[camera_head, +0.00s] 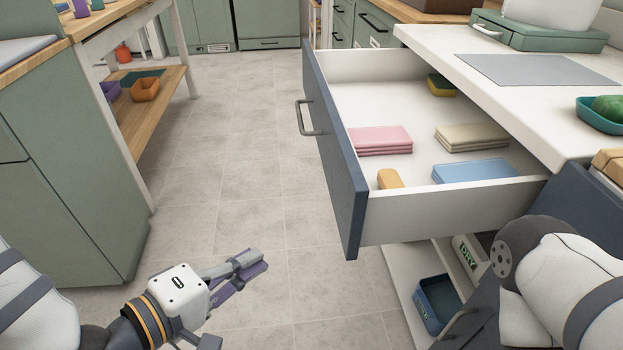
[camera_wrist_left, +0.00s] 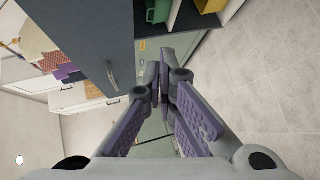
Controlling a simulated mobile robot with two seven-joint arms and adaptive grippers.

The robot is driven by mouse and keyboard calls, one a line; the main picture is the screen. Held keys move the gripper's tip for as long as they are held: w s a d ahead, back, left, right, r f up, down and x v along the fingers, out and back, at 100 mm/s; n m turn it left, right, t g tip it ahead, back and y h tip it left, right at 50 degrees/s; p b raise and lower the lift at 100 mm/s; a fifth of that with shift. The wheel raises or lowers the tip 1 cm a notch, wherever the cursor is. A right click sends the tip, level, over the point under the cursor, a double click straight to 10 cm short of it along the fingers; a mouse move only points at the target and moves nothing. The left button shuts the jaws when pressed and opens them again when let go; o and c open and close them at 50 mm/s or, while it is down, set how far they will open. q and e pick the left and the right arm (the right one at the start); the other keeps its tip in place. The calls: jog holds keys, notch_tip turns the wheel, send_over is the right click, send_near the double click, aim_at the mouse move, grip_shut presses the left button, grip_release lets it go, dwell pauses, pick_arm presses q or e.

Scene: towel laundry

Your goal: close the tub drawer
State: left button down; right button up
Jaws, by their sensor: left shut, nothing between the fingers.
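The drawer (camera_head: 440,212) under the white counter is pulled far out. Its dark blue front (camera_head: 335,150) faces left and carries a grey bar handle (camera_head: 307,117). Inside lie a pink folded towel (camera_head: 380,139), a beige one (camera_head: 471,137), a blue one (camera_head: 474,171), an orange block (camera_head: 390,179) and a yellow-green item (camera_head: 441,85). My left gripper (camera_head: 258,266) is shut and empty, below and left of the drawer front, apart from it. In the left wrist view its fingers (camera_wrist_left: 162,95) are together, with a dark blue panel and handle (camera_wrist_left: 112,75) beyond. My right gripper is out of view.
A lower compartment (camera_head: 405,285) stands open below the drawer, with a dark blue bin (camera_head: 440,302) and a box marked DRY (camera_head: 466,255). The tiled floor (camera_head: 235,150) left of the drawer is clear. A green cabinet (camera_head: 75,170) and wooden shelf (camera_head: 150,110) stand at left.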

pick_arm(q)
jog(key=w+r+n+t+h, duration=0.1)
jog(key=w+r+t+h, duration=0.2)
jog(key=r, duration=0.4)
jog(key=y, duration=0.1)
send_near(330, 159)
jog(key=x, duration=0.3)
jog(key=shift+w+d+r, duration=0.25)
jog(key=shift+w+d, duration=0.2)
jog(key=shift+d, duration=0.15)
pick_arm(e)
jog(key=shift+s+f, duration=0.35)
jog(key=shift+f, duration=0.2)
